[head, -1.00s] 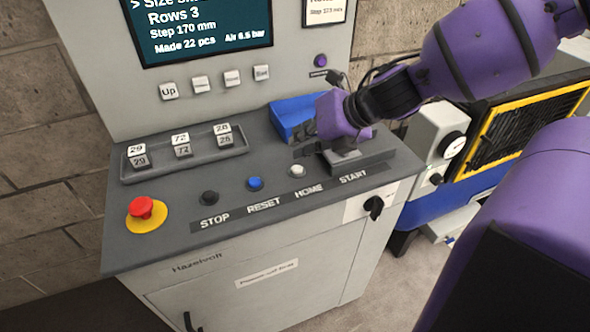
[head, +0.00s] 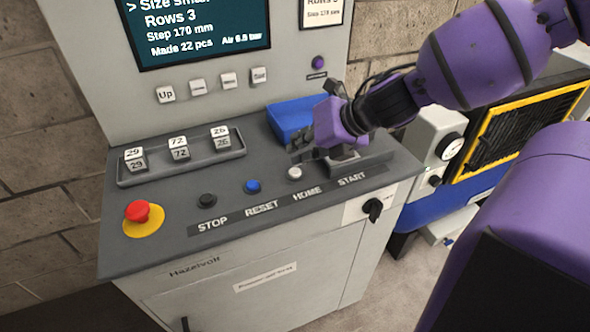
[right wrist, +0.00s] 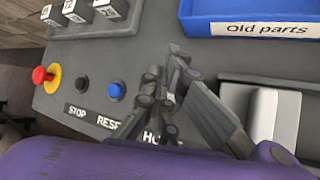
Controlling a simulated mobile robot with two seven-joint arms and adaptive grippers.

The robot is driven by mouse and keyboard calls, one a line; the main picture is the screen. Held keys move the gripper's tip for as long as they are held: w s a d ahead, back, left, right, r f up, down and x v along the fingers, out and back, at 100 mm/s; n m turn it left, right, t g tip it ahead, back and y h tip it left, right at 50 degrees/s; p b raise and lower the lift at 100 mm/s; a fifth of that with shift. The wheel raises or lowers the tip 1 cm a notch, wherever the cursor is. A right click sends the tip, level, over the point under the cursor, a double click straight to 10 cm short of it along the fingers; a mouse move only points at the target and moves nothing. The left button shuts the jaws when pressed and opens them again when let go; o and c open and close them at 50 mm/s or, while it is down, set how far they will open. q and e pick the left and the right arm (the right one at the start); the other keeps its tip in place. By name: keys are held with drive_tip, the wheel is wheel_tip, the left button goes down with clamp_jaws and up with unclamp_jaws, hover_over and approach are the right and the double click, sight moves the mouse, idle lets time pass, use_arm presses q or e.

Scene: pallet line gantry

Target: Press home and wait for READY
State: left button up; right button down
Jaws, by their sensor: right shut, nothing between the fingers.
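The white HOME button (head: 294,173) stands on the sloping grey panel (head: 225,185), above its label, right of the blue RESET button (head: 253,186). My right gripper (head: 300,152) is shut and empty, just above and behind the HOME button; whether it touches is unclear. In the right wrist view my shut fingers (right wrist: 160,100) cover the HOME button and part of its label. The screen (head: 200,30) shows Rows 3, Step 170 mm, Made 22 pcs; its top is cut off. My left gripper is not in view.
The black STOP button (head: 207,201) and red emergency stop (head: 138,211) lie to the left. A blue bin (right wrist: 250,20) labelled Old parts stands behind my gripper. A pale block (right wrist: 263,115) sits to its right. A tray (head: 180,160) holds number tiles.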

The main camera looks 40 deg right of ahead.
drive_tip(key=shift+f, duration=0.1)
idle(0.6)
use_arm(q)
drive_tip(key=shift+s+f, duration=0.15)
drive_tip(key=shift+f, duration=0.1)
use_arm(e)
drive_tip(key=shift+f, duration=0.35)
